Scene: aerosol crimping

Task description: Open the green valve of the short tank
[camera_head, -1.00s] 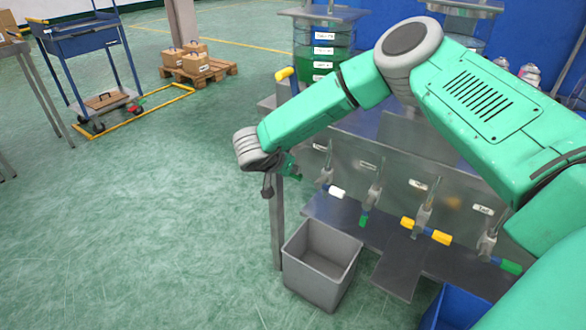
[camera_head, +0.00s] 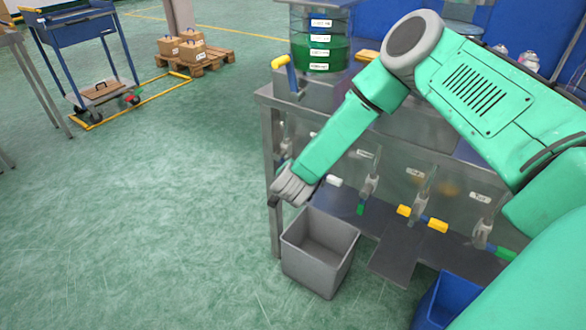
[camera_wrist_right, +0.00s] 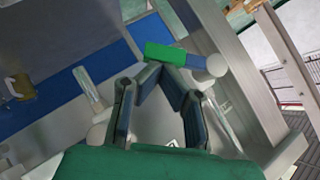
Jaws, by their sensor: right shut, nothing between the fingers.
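In the wrist view, a valve handle with a green end (camera_wrist_right: 165,54) and a pale knob end (camera_wrist_right: 217,65) lies just beyond my right gripper (camera_wrist_right: 163,70). The gripper is shut and empty, its fingertips close to the green end; contact is unclear. In the head view, my right wrist covers most of the leftmost valve, leaving its white end (camera_head: 333,181) visible. Other valves show a hanging green handle (camera_head: 361,208), a yellow handle (camera_head: 422,218) and a green handle (camera_head: 506,254). A tank with green liquid (camera_head: 322,53) stands on top. My left gripper is out of view.
A grey bin (camera_head: 318,262) stands below my right wrist, and a blue bin (camera_head: 450,300) is at the bottom right. A metal bench (camera_head: 272,150) holds the valves. A blue cart (camera_head: 80,30) and a pallet of boxes (camera_head: 195,58) are farther left.

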